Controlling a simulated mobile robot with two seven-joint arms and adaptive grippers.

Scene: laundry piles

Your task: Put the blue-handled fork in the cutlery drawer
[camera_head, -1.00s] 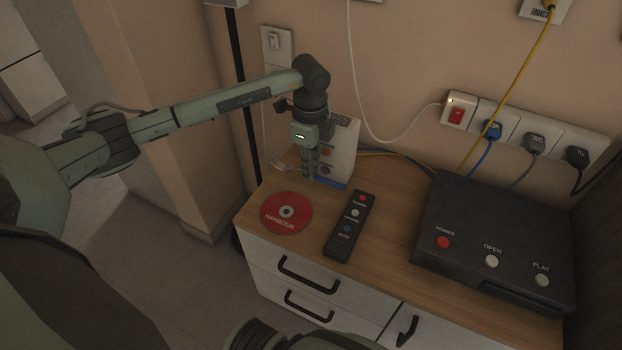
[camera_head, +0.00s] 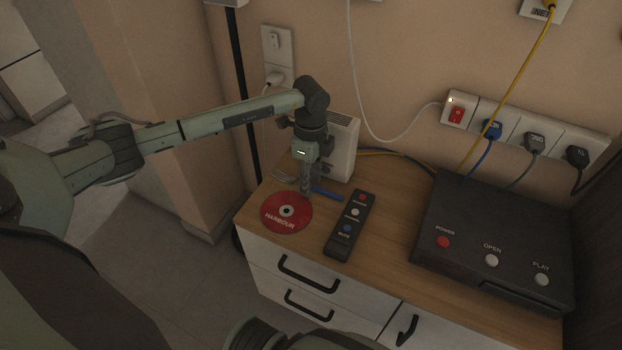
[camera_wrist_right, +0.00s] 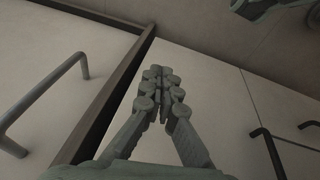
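The fork lies near the back left of the wooden cabinet top, with its blue handle (camera_head: 329,194) to the right and its metal tines (camera_head: 284,176) to the left. My left gripper (camera_head: 305,194) points down across the middle of the fork, hiding that part. Its fingers show nearly edge-on, so I cannot tell whether they have closed on the fork. The cabinet's upper drawer (camera_head: 262,255) and lower drawer (camera_head: 266,285) are shut, each with a black handle; no label marks either as the cutlery drawer. My right gripper (camera_wrist_right: 157,82) is shut and empty in the right wrist view.
A red disc (camera_head: 271,213) lies just in front of the left gripper, with a black remote (camera_head: 340,240) to its right. A white box (camera_head: 343,145) stands behind the fork. A black player (camera_head: 480,215) fills the right side. A socket strip (camera_head: 550,130) is on the wall.

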